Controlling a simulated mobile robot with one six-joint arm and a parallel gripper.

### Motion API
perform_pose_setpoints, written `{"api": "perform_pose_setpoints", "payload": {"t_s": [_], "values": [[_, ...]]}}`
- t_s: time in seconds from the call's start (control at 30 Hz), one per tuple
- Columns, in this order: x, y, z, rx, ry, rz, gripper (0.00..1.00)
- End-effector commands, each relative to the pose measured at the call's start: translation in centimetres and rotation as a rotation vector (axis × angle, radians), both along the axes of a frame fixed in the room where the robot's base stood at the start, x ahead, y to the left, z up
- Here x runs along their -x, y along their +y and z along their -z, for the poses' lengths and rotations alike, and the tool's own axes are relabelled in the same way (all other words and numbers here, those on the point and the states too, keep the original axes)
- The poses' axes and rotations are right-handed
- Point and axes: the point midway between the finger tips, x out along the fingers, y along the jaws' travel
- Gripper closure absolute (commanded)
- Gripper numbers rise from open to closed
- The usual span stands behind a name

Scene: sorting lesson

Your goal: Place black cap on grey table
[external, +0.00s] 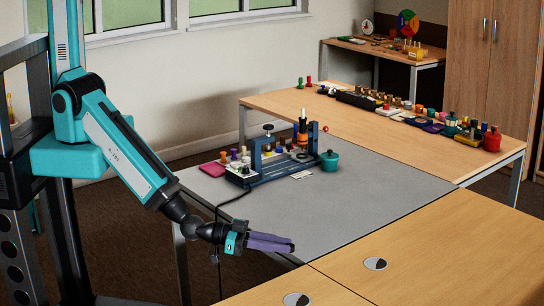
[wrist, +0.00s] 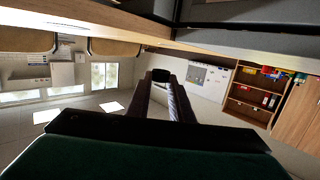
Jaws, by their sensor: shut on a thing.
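The black cap (wrist: 161,75) shows in the wrist view as a small dark piece between the tips of my two fingers. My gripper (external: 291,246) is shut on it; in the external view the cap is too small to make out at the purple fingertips. The grey table (external: 370,210) fills the middle of the external view. My gripper points right, and its fingertips overlap the table's near left edge in the picture. I cannot tell how high they are relative to the tabletop. The cap appears apart from any surface.
A blue vise-like rig (external: 285,160) with several coloured pegs and a teal pot (external: 329,160) stand at the grey table's far left. A wooden table (external: 280,104) behind holds a row of coloured items. Wooden desks (external: 430,260) adjoin at front right. The grey table's near half is clear.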

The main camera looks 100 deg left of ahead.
Motion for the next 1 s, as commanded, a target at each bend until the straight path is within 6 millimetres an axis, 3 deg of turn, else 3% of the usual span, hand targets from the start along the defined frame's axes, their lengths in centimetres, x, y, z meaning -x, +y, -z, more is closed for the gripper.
{"api": "perform_pose_setpoints", "payload": {"t_s": [1.0], "values": [[-6.2,-1.1,1.0,0.000,-0.001,-0.001,1.00]]}}
